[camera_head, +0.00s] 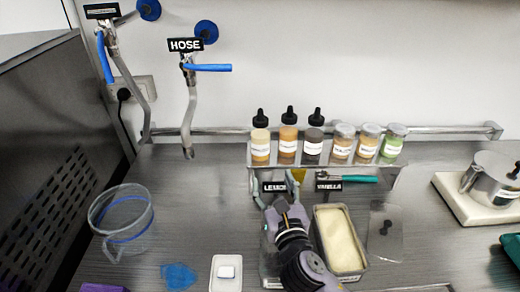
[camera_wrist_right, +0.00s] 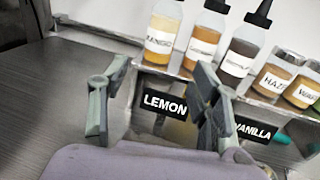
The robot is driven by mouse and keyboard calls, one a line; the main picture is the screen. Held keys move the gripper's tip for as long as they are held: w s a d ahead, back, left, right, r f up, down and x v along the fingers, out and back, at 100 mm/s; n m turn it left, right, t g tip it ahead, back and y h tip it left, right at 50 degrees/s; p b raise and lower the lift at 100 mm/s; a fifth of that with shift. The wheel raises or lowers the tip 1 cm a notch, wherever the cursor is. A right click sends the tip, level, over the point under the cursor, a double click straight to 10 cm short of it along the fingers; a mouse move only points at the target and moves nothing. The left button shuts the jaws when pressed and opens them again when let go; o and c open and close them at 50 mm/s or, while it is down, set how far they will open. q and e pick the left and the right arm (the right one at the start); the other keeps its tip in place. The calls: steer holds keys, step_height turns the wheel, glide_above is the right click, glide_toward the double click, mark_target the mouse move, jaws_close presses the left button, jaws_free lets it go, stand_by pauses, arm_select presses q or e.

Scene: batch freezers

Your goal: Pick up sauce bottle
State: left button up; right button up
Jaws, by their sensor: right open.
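Three sauce bottles with black pointed caps stand in a row on a metal rack: a yellow one (camera_head: 260,138), an orange-brown one (camera_head: 288,138) and a dark brown one (camera_head: 313,140). In the right wrist view the yellow bottle (camera_wrist_right: 163,36), the orange-brown bottle (camera_wrist_right: 204,38) and the dark bottle (camera_wrist_right: 242,48) stand upright beyond the fingers. My right gripper (camera_head: 286,207) is in front of and below the rack, near the LEMON sign. It is open, with nothing between its fingers (camera_wrist_right: 152,112), and apart from the bottles. My left gripper is not in view.
Several jars (camera_head: 368,143) share the rack (camera_head: 345,162). LEMON (camera_head: 274,187) and VANILLA (camera_head: 328,186) signs hang below it. A cream-filled metal pan (camera_head: 364,268) lies beside my right arm. A clear pitcher (camera_head: 122,222) stands left. The counter between pitcher and rack is mostly clear.

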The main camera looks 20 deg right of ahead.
mark_target(263, 150)
steer(key=shift+w+f, duration=0.15)
steer(key=shift+f, duration=0.4)
steer(key=shift+w, duration=0.25)
steer(key=w, duration=0.3)
steer(key=w+p, duration=0.1)
steer(key=w, duration=0.3)
steer(key=w+d+p, duration=0.1)
steer(key=w, duration=0.3)
steer(key=shift+r, duration=0.1)
steer(key=w, duration=0.3)
steer(key=w+d+p, duration=0.1)
steer(key=w, duration=0.1)
steer(key=shift+r, duration=0.3)
steer(key=shift+w, duration=0.4)
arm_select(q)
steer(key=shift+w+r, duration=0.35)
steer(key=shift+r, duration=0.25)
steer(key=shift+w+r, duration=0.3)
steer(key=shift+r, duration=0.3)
arm_select(e)
steer(key=shift+s, duration=0.1)
steer(key=c, duration=1)
